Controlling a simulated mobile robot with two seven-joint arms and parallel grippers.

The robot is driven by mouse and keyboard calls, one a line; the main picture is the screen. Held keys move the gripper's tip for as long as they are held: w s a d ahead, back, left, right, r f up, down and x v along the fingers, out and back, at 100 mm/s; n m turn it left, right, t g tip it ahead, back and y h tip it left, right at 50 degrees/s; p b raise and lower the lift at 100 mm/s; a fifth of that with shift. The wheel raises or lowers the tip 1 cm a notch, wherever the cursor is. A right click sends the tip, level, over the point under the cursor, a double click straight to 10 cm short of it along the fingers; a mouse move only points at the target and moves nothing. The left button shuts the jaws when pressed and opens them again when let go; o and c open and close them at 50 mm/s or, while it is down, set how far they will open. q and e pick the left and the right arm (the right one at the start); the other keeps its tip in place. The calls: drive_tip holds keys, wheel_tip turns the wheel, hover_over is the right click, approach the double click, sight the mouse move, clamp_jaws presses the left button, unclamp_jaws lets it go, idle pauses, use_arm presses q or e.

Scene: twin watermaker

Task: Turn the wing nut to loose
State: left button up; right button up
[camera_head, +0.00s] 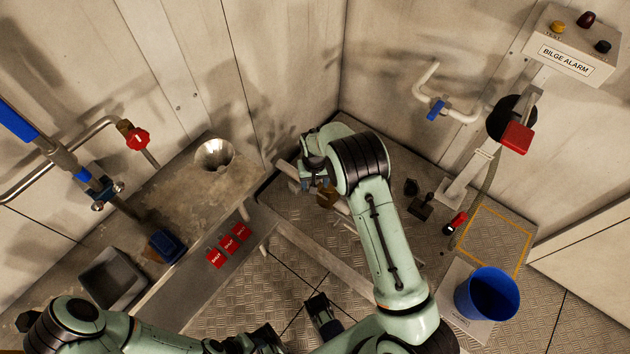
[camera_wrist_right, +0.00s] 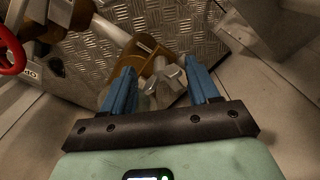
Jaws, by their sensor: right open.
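The wing nut (camera_wrist_right: 166,80) is a grey metal piece with stubby lobes on a brown-yellow fitting (camera_wrist_right: 143,50) in the right wrist view. My right gripper (camera_wrist_right: 161,70) is open, with one blue finger on each side of the wing nut. Gaps show between the fingers and the nut; I cannot tell any contact. In the head view my right gripper (camera_head: 300,184) is beside the brown fitting (camera_head: 326,196), and the arm hides much of it; I cannot make out the nut there. My left gripper (camera_head: 322,312) is low in the middle, away from the fitting; its jaw opening is unclear.
A bench with a metal funnel (camera_head: 214,155), red tags (camera_head: 229,244) and a grey tray (camera_head: 114,277) stands at left. A blue bucket (camera_head: 487,294) is at right. A red-handled valve (camera_head: 516,138) and a bilge alarm box (camera_head: 568,45) are at upper right.

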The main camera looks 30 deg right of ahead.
wheel_tip(320, 180, up, 13)
drive_tip(key=p, duration=0.1)
drive_tip(key=shift+r, duration=0.2)
